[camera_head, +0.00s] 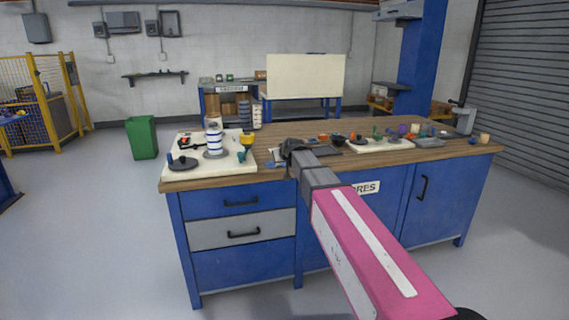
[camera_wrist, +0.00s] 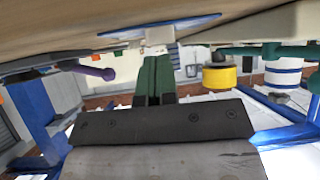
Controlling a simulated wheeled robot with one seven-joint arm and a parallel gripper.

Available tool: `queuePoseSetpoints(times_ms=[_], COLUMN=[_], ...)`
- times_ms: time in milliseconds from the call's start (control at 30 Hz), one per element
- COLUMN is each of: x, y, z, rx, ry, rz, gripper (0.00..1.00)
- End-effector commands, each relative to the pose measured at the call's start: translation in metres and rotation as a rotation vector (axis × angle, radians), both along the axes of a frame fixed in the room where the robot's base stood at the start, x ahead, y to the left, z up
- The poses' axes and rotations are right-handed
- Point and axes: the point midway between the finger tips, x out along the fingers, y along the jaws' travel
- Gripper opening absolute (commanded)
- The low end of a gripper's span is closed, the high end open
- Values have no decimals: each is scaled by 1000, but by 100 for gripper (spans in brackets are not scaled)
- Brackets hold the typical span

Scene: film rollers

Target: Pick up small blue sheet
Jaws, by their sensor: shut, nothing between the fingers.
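My gripper (camera_head: 288,151) is over the middle of the wooden workbench, near its front edge. In the wrist view its two dark green fingers (camera_wrist: 154,80) are together and hold nothing. A small flat blue sheet (camera_head: 274,164) seems to lie on the benchtop just left of my gripper; it is small and partly unclear.
A white board (camera_head: 206,168) with a blue-and-white roller (camera_head: 214,141) and a yellow roller (camera_head: 247,141) stands at left. Another pale board (camera_head: 375,146) with small coloured parts lies at right. The workbench (camera_head: 300,165) has bare wood along its front.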

Motion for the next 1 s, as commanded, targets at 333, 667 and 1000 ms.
queuePoseSetpoints(times_ms=[333, 667, 1000], x=[-4, -25, -35], y=[-1, -10, -14], z=[-15, -15, -14], rx=[-2, -1, -1], ry=[4, 3, 3], rz=[0, 0, 0], gripper=[0, 0, 0])
